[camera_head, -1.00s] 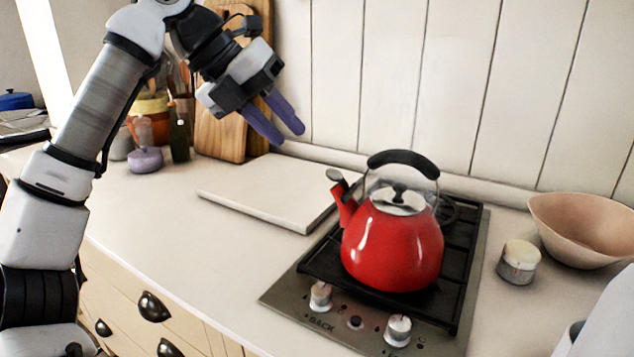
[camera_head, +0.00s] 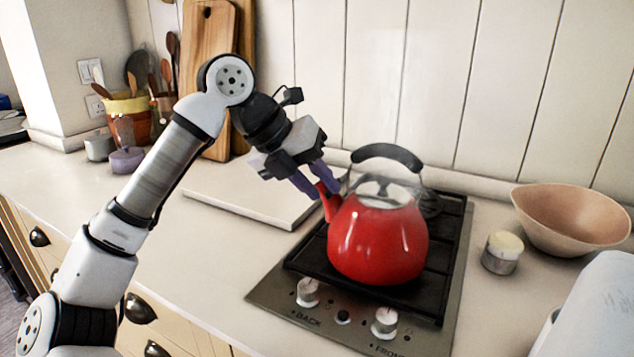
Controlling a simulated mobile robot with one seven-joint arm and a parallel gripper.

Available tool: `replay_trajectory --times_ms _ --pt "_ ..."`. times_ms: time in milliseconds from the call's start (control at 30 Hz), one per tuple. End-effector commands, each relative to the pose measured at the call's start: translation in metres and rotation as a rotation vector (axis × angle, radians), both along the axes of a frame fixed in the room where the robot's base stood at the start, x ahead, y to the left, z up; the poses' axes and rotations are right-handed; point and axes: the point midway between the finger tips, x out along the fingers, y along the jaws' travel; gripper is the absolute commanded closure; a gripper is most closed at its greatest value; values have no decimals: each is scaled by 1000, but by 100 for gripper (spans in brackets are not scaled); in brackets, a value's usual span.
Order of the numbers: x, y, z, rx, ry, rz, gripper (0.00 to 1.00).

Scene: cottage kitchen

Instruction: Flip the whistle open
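The red kettle (camera_head: 378,240) stands upright on the stove, with its black handle (camera_head: 387,154) arched over a shiny lid. Its spout (camera_head: 331,205) points up and to the left. The whistle at the spout's tip is hidden behind or between my fingers, so I cannot see whether it is flipped open or shut. My gripper (camera_head: 319,183) is at the spout tip, reaching down from the upper left. Its two purple fingers are apart, one on the left and one further right behind the spout. I cannot tell whether they touch it.
The black stove grate and steel hob (camera_head: 270,297) lie under the kettle, with knobs in front. A white board (camera_head: 235,200) lies to the left. A small lidded jar (camera_head: 502,254) and a pinkish bowl (camera_head: 570,220) stand to the right. The counter's left front is clear.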

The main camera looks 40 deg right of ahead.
Motion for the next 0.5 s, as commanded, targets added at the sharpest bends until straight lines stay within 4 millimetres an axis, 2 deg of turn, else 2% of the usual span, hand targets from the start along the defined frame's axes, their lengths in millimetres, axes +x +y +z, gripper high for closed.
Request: replay_trajectory --times_ms 267,433,500 --pt "0 -1 -1 0 0 0 74" --pt "0 0 -1 0 0 0 96" --pt "0 0 -1 0 1 1 100"
